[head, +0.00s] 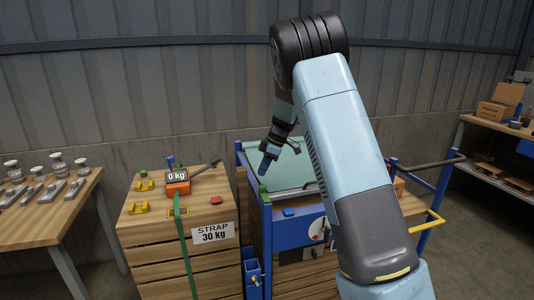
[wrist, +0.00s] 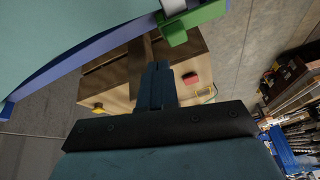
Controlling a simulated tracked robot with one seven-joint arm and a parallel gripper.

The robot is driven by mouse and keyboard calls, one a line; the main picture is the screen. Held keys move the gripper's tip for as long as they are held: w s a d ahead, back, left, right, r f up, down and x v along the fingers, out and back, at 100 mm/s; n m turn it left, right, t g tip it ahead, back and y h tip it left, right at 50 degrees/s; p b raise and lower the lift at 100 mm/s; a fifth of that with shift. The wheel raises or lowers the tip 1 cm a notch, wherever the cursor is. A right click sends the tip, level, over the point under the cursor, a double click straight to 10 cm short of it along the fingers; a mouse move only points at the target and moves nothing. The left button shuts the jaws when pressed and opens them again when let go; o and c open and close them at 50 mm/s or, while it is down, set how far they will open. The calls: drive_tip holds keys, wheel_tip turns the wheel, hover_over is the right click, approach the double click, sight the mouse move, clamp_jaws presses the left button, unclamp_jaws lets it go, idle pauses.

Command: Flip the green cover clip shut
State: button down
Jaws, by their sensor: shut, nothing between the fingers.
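In the wrist view the green clip (wrist: 192,20) is at the top, right of centre, on the corner of the blue-edged teal cover (wrist: 70,35). It has a block and a longer arm; I cannot tell whether it is flipped open or shut. My gripper (wrist: 157,68) is shut and empty, its tips just below and left of the clip in the picture, with no clear contact. In the head view my gripper (head: 264,168) points down over the left part of the teal cover (head: 292,172) in the blue frame.
A wooden crate (head: 150,232) left of the frame bears an orange scale (head: 177,184), a green strap (head: 181,232), yellow brackets and a red block (head: 216,200). Blue posts (head: 266,235) stand beside the cover. A yellow rail (head: 430,222) is at right.

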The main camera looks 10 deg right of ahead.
drive_tip(key=w+d+r, duration=0.2)
drive_tip(key=w+r, duration=0.1)
drive_tip(key=w, duration=0.6)
drive_tip(key=shift+d+r, duration=0.35)
drive_tip(key=shift+d, duration=0.05)
